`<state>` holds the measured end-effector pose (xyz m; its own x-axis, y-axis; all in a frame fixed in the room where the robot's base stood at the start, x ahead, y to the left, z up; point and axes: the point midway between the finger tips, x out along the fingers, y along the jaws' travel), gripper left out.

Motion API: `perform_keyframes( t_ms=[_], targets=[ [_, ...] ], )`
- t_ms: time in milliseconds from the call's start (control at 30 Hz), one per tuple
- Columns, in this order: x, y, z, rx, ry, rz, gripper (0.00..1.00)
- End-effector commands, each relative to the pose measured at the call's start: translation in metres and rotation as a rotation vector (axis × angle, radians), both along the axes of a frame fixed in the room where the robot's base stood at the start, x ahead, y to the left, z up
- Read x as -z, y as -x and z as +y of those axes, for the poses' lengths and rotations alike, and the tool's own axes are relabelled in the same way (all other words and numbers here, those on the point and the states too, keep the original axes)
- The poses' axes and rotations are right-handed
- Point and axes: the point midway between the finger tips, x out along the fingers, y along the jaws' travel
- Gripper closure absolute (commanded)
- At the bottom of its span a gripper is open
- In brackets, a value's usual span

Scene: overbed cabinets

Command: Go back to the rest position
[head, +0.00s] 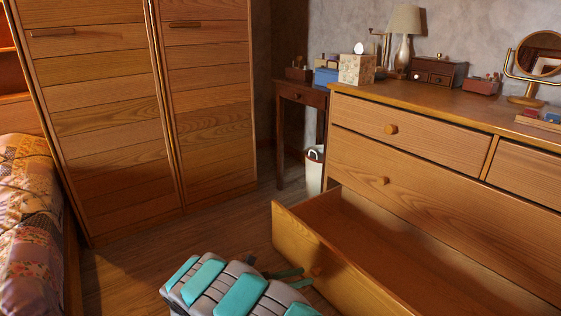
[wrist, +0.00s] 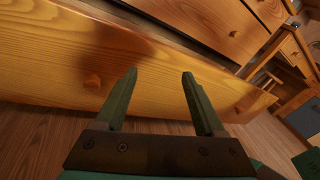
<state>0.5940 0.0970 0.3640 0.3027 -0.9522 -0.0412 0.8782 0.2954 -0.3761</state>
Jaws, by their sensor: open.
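My gripper (head: 306,276) is at the bottom of the head view, just outside the front panel of the pulled-out bottom drawer (head: 345,285). In the wrist view my gripper (wrist: 159,73) has two green fingers apart, with nothing between them. The knob also shows in the head view (head: 316,270), close to the fingertips. I cannot tell whether a finger touches the panel.
The wooden dresser (head: 400,165) stands at right with its upper drawers shut. A small side table (head: 302,94) and a white bin (head: 314,170) are at the back. A wardrobe (head: 100,130) and a bed (head: 28,230) are at left. Floor (head: 215,225) between them is clear.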

Motion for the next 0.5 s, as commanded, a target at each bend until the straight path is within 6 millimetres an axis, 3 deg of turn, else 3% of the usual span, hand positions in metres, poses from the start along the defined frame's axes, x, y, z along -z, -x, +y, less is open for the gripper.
perform_keyframes(
  t_ms=[33,100,267,500],
  targets=[
    [-0.022,0.003,-0.019,0.051,-0.025,-0.039,0.29],
    [-0.042,0.010,-0.040,0.113,-0.064,-0.088,0.29],
    [-0.084,0.033,-0.086,0.260,-0.150,-0.201,0.29],
    [-0.134,0.084,-0.141,0.486,-0.283,-0.374,0.29]
  ],
)
